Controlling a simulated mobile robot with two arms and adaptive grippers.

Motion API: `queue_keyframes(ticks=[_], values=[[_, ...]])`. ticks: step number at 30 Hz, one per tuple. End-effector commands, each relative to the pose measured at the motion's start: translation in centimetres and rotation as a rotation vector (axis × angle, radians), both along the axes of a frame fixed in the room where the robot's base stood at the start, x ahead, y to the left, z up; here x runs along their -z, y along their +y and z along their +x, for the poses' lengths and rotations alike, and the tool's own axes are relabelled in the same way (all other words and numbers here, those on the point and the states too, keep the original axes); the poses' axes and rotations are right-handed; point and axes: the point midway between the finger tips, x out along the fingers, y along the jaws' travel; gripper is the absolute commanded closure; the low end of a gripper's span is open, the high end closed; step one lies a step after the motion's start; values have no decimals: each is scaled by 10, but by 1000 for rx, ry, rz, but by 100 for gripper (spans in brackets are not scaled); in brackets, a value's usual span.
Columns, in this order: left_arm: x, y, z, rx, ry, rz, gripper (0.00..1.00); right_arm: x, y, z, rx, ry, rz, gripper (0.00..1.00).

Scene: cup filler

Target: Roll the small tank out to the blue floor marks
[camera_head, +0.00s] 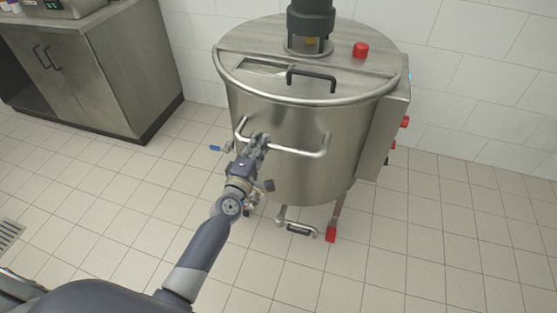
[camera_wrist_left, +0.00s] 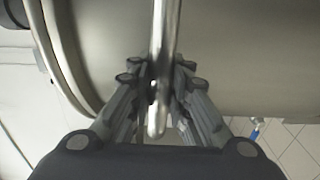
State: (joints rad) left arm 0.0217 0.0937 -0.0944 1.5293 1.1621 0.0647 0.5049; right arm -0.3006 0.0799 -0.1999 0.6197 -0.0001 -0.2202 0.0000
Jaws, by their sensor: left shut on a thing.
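The small tank (camera_head: 300,165) is a round steel vessel with a flat lid. It stands against the white tiled wall in the head view. A tubular steel handle (camera_head: 300,151) runs across its front. My left gripper (camera_head: 256,143) is at the left part of this handle, and its fingers are closed around the bar. In the left wrist view the handle bar (camera_wrist_left: 164,60) passes between the fingers of the gripper (camera_wrist_left: 160,88), in front of the tank wall (camera_wrist_left: 225,60). My right gripper is out of view. No blue floor marks can be made out.
A steel cabinet (camera_head: 115,70) stands at the left. The tank has a motor (camera_head: 310,22) and a red knob (camera_head: 361,49) on its lid, and a red-tipped foot (camera_head: 331,234) below. A floor drain (camera_head: 10,234) lies at the left edge. The tiled floor in front is clear.

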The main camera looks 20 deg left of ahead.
Motion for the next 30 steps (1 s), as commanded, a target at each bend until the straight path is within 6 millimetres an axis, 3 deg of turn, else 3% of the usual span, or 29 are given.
queue_keyframes(ticks=[30], values=[[4, 3, -93, 1, 8, 1, 100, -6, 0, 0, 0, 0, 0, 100]])
